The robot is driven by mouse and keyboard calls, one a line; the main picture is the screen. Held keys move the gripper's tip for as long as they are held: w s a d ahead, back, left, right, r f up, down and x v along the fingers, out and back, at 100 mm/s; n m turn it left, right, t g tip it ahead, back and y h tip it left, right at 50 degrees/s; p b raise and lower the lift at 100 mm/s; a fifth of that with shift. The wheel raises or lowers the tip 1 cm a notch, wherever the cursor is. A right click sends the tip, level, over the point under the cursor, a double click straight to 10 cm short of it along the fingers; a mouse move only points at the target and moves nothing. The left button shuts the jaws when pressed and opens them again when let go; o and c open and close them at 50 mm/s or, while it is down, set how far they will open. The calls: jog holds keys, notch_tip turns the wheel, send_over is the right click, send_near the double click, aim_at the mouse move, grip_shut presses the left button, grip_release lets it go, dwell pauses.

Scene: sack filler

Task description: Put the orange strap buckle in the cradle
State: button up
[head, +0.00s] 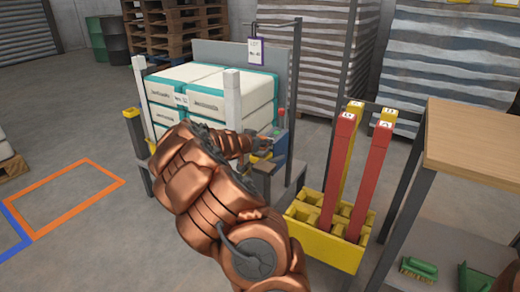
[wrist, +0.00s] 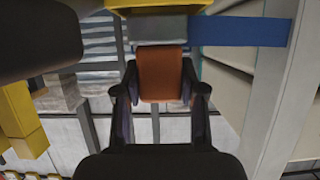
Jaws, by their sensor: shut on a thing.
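The orange strap buckle (wrist: 162,75) is between the two fingers of my gripper (wrist: 160,92) in the wrist view. My gripper is shut on it. A grey piece (wrist: 160,30) adjoins the buckle's far end, below a yellow part (wrist: 165,5) at the top edge. A blue strap (wrist: 240,31) runs right from there. In the head view my gripper (head: 262,146) is at the front right of the sack stack, and my arm hides most of that spot.
White and teal sacks (head: 205,95) are stacked on a frame with pale upright posts (head: 232,95). A blue box (head: 281,145) is beside my gripper. A yellow rack (head: 322,250) with red and yellow bars and a wooden-topped table (head: 475,140) stand right. Floor at left is open.

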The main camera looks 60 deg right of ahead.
jog(key=shift+w+f, duration=0.1)
jog(key=shift+f, duration=1)
jog(key=shift+f+b, duration=0.2)
jog(key=shift+b, duration=0.2)
jog(key=o, duration=1.2)
jog(key=shift+r, duration=0.15)
jog(key=shift+r+p, duration=0.15)
jog(key=shift+p, duration=0.3)
jog(key=v, duration=1.2)
jog(key=shift+a+p, duration=0.1)
jog(key=shift+p, duration=0.3)
